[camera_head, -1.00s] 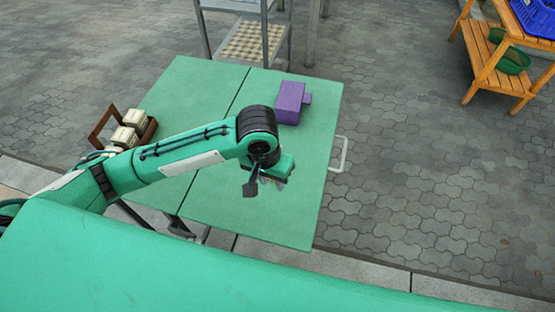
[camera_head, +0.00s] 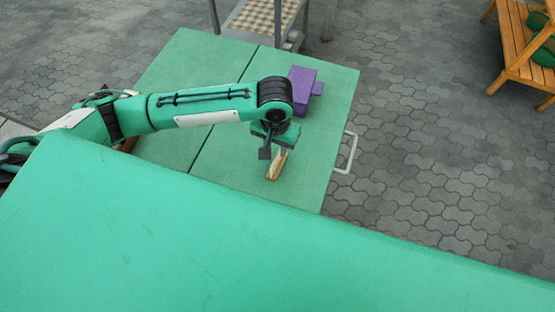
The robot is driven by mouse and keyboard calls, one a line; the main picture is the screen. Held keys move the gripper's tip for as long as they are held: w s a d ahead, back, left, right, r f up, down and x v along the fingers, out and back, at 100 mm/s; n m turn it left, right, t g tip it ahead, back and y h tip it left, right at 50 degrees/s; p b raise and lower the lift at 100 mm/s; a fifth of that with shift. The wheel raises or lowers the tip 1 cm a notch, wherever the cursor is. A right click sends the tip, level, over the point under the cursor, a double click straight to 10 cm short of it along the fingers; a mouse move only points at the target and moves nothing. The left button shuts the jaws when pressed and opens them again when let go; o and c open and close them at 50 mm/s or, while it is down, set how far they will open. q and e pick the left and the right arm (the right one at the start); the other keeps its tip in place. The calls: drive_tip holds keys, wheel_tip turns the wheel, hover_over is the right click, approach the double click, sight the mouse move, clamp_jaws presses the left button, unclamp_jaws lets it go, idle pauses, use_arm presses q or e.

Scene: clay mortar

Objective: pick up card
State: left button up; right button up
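A small tan, narrow piece (camera_head: 275,172), perhaps the card, shows just below my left gripper (camera_head: 274,152) over the front right part of the green table (camera_head: 220,160). It looks tilted, and its upper end meets or passes behind the gripper's fingers. I cannot tell whether the fingers are closed on it or whether it touches the table. The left arm reaches in from the left, with the gripper pointing down. My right gripper is not in view.
A purple block (camera_head: 303,88) stands on the table just behind the gripper. A metal rack (camera_head: 262,20) stands behind the table. A wooden shelf (camera_head: 525,45) is at the far right. Paved floor (camera_head: 430,140) to the right is clear. The brown rack is mostly hidden by my arm.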

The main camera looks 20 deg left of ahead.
sight(277, 159)
use_arm(q)
drive_tip(key=shift+w+f, duration=0.15)
drive_tip(key=shift+f, duration=0.8)
drive_tip(key=shift+d+f, duration=0.2)
drive_tip(key=shift+f, duration=2.45)
clamp_jaws()
